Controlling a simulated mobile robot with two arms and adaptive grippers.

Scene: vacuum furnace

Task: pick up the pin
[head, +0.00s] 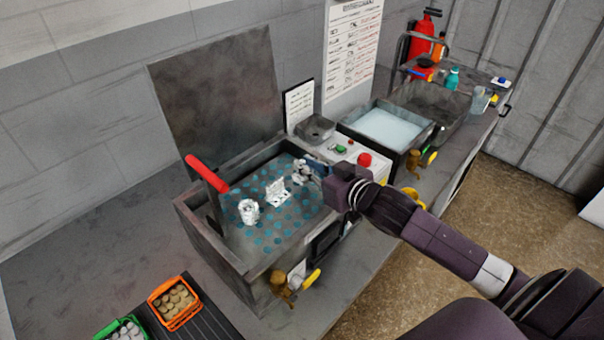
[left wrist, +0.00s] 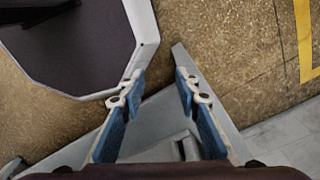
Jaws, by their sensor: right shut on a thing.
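My right gripper (head: 309,169) reaches in from the right over the open box-shaped chamber (head: 258,270). It is shut on a small white part (head: 300,174), which seems to be the pin; the fingers hide much of it. Two other white parts stand on the blue-dotted chamber floor: a stepped piece (head: 278,192) in the middle and a rounded piece (head: 248,211) nearer the left. My left gripper (left wrist: 158,89) shows in the left wrist view, open and empty above the floor.
The chamber's raised lid (head: 215,95) stands behind it, and a red-handled lever (head: 207,174) rises at its left. An orange bin (head: 174,302) and a green bin (head: 122,328) sit at front left. A water basin (head: 390,128) and a red button (head: 364,159) are to the right.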

